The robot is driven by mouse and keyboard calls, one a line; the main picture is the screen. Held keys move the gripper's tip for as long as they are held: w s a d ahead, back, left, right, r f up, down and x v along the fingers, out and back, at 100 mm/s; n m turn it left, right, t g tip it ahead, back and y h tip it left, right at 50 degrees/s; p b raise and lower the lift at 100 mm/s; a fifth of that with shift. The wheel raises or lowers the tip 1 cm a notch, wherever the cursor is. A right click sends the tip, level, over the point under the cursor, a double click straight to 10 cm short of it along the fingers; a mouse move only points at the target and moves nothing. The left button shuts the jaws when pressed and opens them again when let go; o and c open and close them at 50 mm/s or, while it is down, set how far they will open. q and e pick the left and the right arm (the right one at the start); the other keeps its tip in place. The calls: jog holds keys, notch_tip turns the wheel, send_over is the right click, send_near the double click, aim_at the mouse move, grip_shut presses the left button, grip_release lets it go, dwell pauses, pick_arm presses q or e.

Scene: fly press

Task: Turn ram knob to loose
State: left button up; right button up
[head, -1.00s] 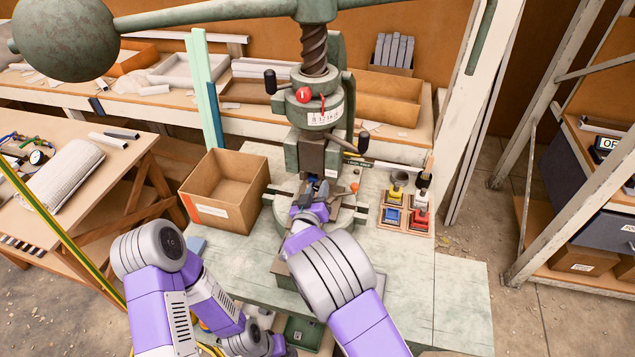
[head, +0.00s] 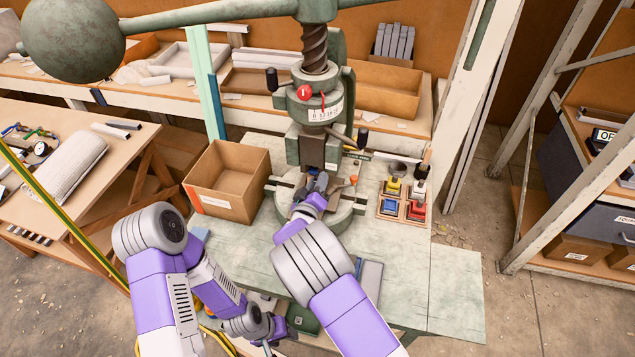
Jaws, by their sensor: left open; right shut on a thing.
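The green fly press (head: 318,145) stands in the middle, with its screw above and a dark ram block (head: 313,152) below a dial collar. A red ball knob (head: 304,92) sits on the front of the collar beside a white scale with a red pointer. I cannot tell if it is the ram knob. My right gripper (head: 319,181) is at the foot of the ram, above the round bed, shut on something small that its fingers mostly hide. My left gripper (head: 268,343) is low, near the bench's front edge, open and away from the press.
An open cardboard box (head: 228,183) stands left of the press. A wooden tray with coloured blocks (head: 403,202) is on its right. Black-tipped handles stick out from the collar. The press's large ball weight (head: 72,38) hangs at upper left. The bench's right front is clear.

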jog(key=o, duration=1)
jog(key=shift+o, duration=0.2)
jog(key=shift+s, duration=0.1)
jog(key=v, duration=0.7)
jog(key=shift+s, duration=0.25)
jog(key=shift+a, duration=0.1)
